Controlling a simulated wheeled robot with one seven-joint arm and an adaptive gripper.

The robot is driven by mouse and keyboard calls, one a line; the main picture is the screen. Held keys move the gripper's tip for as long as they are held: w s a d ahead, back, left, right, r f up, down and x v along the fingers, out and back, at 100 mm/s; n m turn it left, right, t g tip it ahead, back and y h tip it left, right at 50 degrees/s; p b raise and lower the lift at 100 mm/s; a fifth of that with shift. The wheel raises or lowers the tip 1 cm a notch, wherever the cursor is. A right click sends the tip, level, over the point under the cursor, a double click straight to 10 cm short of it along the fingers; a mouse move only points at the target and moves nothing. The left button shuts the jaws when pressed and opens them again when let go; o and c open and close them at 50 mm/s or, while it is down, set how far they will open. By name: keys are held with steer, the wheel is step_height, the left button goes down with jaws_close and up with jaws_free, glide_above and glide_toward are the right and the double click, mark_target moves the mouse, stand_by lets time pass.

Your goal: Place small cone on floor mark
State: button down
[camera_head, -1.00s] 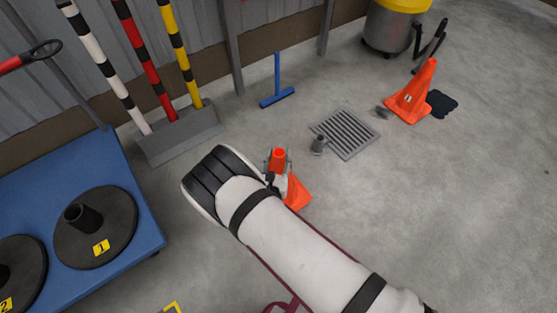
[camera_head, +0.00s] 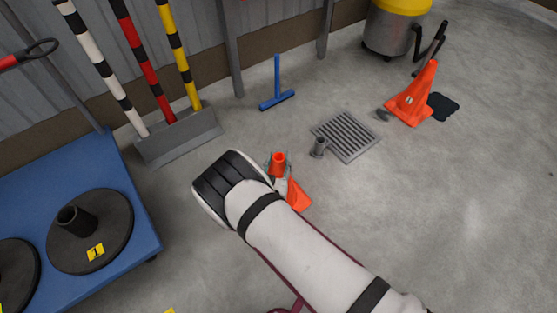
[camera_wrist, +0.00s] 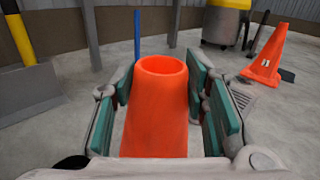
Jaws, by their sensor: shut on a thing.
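The small orange cone (camera_wrist: 157,115) stands upright between the fingers of my gripper (camera_wrist: 165,100) in the wrist view, its hollow top facing up. My gripper is shut on it, with teal pads on both sides. In the head view the small cone (camera_head: 278,160) shows just past my wrist, with part of its orange base (camera_head: 298,197) beside my arm. My arm hides the rest of it, and I cannot tell whether the base touches the floor. A bit of yellow marking (camera_head: 169,311) shows at the bottom edge of the head view.
A blue platform (camera_head: 140,205) with black round bases stands at left. Striped poles in a grey stand (camera_head: 180,138), a blue T-shaped tool (camera_head: 277,92), a floor drain (camera_head: 347,136) and a larger orange cone (camera_head: 415,98) lie beyond. Floor at right is clear.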

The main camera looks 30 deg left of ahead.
steer(key=c, duration=0.9)
jaws_free()
steer(key=shift+c, duration=0.2)
steer(key=p+v, duration=0.4)
steer(key=v, duration=0.8)
steer(key=shift+p, duration=0.35)
